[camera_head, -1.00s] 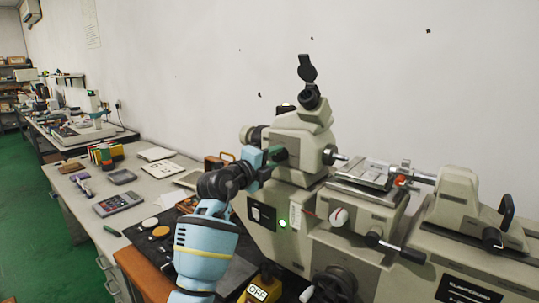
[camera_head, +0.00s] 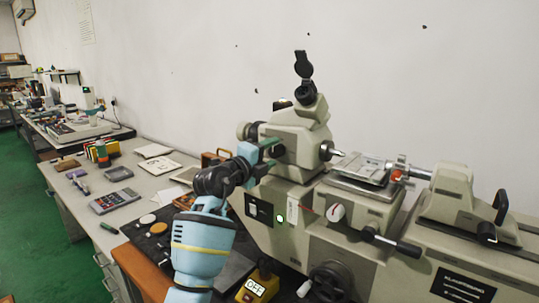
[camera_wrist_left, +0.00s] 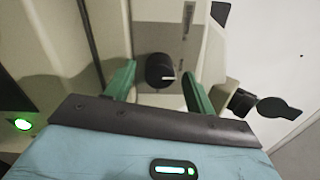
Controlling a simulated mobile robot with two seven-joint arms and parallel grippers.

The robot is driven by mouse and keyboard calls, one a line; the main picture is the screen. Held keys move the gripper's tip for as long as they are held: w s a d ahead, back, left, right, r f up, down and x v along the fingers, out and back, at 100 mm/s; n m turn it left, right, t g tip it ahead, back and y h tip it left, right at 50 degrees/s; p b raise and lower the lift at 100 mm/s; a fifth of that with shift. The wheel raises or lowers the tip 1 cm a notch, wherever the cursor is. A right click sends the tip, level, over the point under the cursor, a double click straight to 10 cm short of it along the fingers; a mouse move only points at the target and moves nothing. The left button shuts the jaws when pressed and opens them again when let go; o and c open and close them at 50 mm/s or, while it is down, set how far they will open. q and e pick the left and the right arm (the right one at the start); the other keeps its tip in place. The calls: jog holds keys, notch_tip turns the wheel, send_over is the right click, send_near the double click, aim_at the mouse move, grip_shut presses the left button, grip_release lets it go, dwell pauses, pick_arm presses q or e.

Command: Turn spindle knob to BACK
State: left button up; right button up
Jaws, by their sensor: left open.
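The spindle knob (camera_wrist_left: 160,70) is a round black knob with a white pointer line, on the machine's grey face. In the left wrist view its line points right. My left gripper (camera_wrist_left: 158,78) is open, with one green finger on each side of the knob and a visible gap to both. In the head view my left gripper (camera_head: 268,159) is at the left end of the machine's headstock (camera_head: 292,146), and I cannot make out the knob there. The BACK label is not readable. My right gripper is not in view.
The grey machine (camera_head: 370,215) fills the right side. A bench (camera_head: 130,208) with a calculator (camera_head: 112,200) stands left.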

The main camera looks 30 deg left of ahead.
pick_arm(q)
jog(key=s, duration=0.7)
jog(key=shift+s+a, duration=0.3)
jog(key=shift+f, duration=0.1)
